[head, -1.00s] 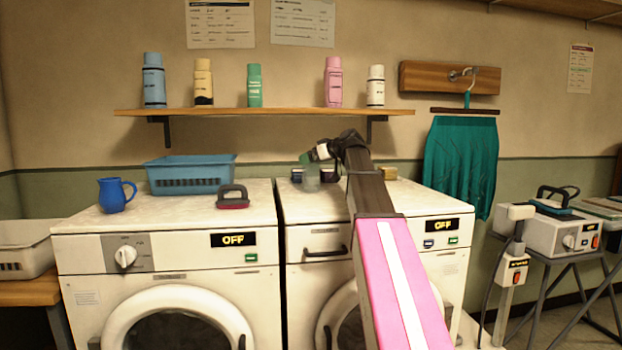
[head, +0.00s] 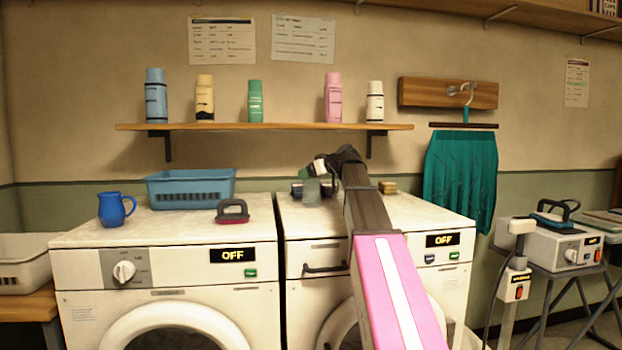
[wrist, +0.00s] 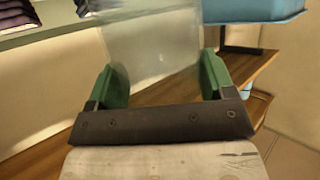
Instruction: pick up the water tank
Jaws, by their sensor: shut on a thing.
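The water tank (head: 311,191) is a clear, see-through container at the back of the right washing machine's top. In the wrist view the tank (wrist: 155,48) fills the space between the green fingers and looks roughly upright; its upper part is cut off. My gripper (head: 309,172) is shut on it, one finger on each side, and reaches it from above and the right. I cannot tell whether the tank's bottom touches the machine top.
Small dark items (head: 328,190) stand close by the tank, and a yellowish block (head: 388,188) lies right of my arm. A red-based brush (head: 232,211), blue basket (head: 190,189) and blue mug (head: 116,209) stand on the left machine. A bottle shelf (head: 265,127) hangs above.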

